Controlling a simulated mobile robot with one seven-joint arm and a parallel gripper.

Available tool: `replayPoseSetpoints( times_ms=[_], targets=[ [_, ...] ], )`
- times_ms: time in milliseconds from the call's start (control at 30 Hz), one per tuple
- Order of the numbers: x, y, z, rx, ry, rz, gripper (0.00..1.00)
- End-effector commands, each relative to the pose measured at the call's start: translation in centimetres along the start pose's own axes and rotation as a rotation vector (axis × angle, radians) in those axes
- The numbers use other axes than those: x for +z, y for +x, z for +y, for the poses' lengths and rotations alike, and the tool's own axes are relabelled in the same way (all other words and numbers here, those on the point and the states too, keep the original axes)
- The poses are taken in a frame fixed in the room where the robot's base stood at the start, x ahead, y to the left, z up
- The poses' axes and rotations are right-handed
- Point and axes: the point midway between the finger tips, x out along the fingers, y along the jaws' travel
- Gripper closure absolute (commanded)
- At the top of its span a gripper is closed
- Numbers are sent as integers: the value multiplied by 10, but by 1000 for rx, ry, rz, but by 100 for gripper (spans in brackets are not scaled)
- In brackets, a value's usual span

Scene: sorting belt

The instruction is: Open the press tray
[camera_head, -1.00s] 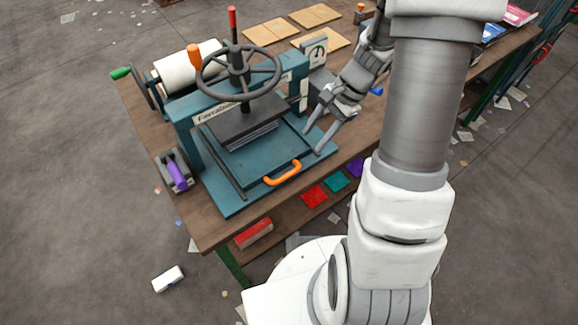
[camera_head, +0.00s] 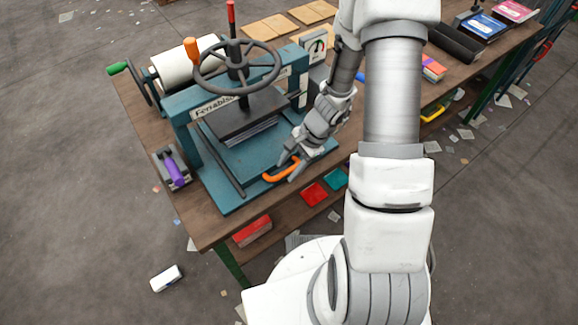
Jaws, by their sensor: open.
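The teal press (camera_head: 181,118) stands on the brown table, with a dark handwheel (camera_head: 237,68) on top. Its flat teal tray (camera_head: 226,192) lies at the front, under the raised dark plate (camera_head: 235,116). An orange handle (camera_head: 272,178) sits at the tray's front edge. My gripper (camera_head: 287,172) is open at the right end of this handle, with its fingers pointing down and left. The fingers overlap the handle in the picture; whether they touch it I cannot tell. Part of the handle and the tray's right side are hidden behind my gripper.
A stapler-like tool with a purple handle (camera_head: 174,169) stands left of the tray. A white roller with a green-handled crank (camera_head: 185,65) is behind the press. Red and teal pieces (camera_head: 314,194) lie on the lower shelf. Books and a yellow-handled item (camera_head: 433,114) are at the right.

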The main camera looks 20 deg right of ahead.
Motion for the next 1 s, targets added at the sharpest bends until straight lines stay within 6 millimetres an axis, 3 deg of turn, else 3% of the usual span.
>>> replayPoseSetpoints(
  times_ms=[167, 467, 1000],
  targets=[
    [0, 0, 0, 0, 0, 0, 50],
    [0, 0, 0, 0, 0, 1, 100],
    [0, -1, 0, -1, 0, 1, 100]
  ],
)
